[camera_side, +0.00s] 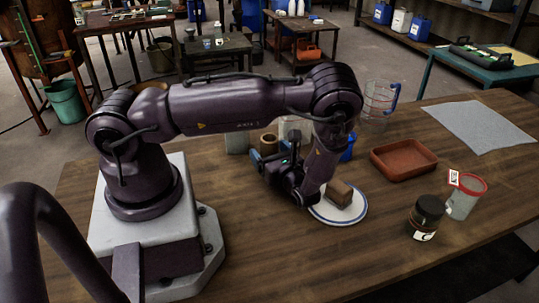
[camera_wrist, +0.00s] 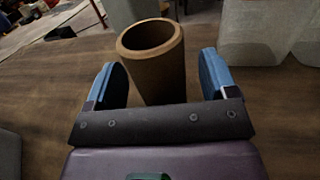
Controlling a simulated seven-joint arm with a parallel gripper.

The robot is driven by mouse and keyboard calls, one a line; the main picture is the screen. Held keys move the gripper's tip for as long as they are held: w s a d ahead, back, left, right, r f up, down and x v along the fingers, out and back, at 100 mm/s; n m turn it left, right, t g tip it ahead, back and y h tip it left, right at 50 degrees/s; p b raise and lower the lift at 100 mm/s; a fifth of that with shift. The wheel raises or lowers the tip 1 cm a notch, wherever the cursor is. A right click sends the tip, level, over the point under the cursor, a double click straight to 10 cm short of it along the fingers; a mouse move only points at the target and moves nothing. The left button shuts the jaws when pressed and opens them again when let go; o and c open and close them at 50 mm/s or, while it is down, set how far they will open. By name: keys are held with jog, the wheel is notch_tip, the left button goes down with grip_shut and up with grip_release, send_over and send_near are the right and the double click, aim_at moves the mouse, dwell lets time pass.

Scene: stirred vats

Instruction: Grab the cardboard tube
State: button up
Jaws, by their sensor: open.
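The cardboard tube (camera_wrist: 160,75) is a brown, hollow, open-topped cylinder standing upright on the wooden table. In the wrist view it shows between the two blue fingers of my gripper (camera_wrist: 163,82), with space on both sides. The crossbar of the gripper hides its base. In the side view the tube (camera_side: 268,143) is small and stands just behind my gripper (camera_side: 254,158), which partly hides it. My gripper is open, tilted low over the table. I cannot tell whether a finger touches the tube.
Pale blocky containers (camera_wrist: 253,32) stand right of the tube; another (camera_side: 237,142) is at its left in the side view. A plate (camera_side: 325,217) with a brown block (camera_side: 339,193), a red tray (camera_side: 404,158), a dark jar (camera_side: 426,214) and a red-lidded container (camera_side: 465,198) lie to the right.

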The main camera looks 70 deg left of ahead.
jog(key=shift+a, duration=0.25)
jog(key=c, duration=1)
jog(key=shift+r, duration=0.1)
